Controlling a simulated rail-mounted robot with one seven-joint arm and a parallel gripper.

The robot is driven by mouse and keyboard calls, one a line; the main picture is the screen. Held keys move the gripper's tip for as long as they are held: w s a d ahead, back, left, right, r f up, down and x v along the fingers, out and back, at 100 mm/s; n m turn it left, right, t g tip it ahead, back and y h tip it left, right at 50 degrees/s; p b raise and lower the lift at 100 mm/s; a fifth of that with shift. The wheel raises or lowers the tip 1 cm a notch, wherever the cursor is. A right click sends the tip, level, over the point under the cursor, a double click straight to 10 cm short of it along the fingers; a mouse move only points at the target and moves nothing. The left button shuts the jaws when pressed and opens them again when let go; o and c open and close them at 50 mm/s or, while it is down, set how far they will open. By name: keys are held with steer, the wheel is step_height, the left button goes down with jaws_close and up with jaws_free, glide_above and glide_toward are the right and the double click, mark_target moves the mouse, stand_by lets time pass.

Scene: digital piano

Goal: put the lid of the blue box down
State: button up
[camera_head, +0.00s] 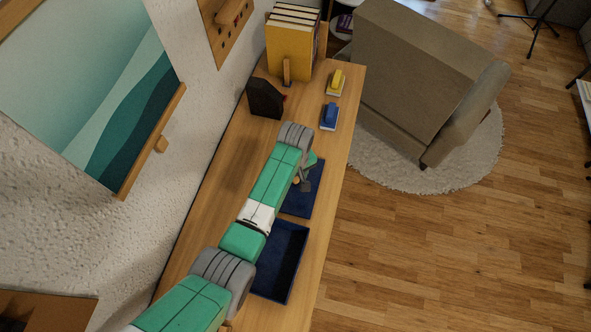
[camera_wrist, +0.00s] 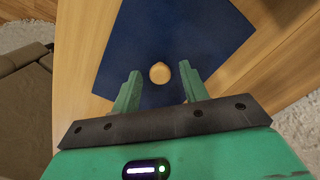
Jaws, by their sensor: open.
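The blue lid (camera_head: 300,204) appears to lie flat on the wooden top beside the open blue box (camera_head: 297,264), just beyond it in the head view. In the wrist view the lid (camera_wrist: 160,35) is a dark blue panel with a round wooden knob (camera_wrist: 160,72) in its middle. My gripper (camera_wrist: 159,76) is open, with one green finger on each side of the knob and a visible gap on both sides. In the head view my arm covers part of the lid and box, and the gripper is partly hidden.
Farther along the top are a dark block (camera_head: 265,98), a yellow item (camera_head: 336,83), a blue item (camera_head: 329,116) and yellow binders (camera_head: 288,50). A wall with a picture (camera_head: 105,85) borders the left side. An armchair (camera_head: 420,75) stands right of the far end.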

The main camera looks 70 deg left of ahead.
step_height(320, 180, up, 12)
steer(key=p, duration=0.1)
steer(key=shift+r+p, duration=0.15)
steer(key=shift+p, duration=0.25)
steer(key=w+d+r+m+t+y, duration=0.2)
steer(key=w+d+r+m+t, duration=0.2)
steer(key=w+r, duration=0.5)
steer(key=w+d+r+m+t+y, duration=0.3)
steer(key=w+d+r+t, duration=0.1)
steer(key=w+r, duration=0.55)
steer(key=w+d+r+m+t, duration=0.25)
steer(key=d+r, duration=0.25)
steer(key=r, duration=0.3)
steer(key=w+d+r+m+t, duration=0.2)
steer(key=d+r+t, duration=0.1)
steer(key=d+r, duration=0.4)
steer(key=s+d+r+m+t+h, duration=0.2)
steer(key=s+d+r+m+t, duration=0.2)
steer(key=s+d+r, duration=0.3)
steer(key=s+d+r+m+t+h, duration=0.3)
steer(key=s+d+r+t, duration=0.4)
steer(key=d+r, duration=0.5)
step_height(320, 180, up, 7)
steer(key=shift+d+r+m, duration=0.15)
steer(key=shift+d+m, duration=0.2)
steer(key=shift+m, duration=0.3)
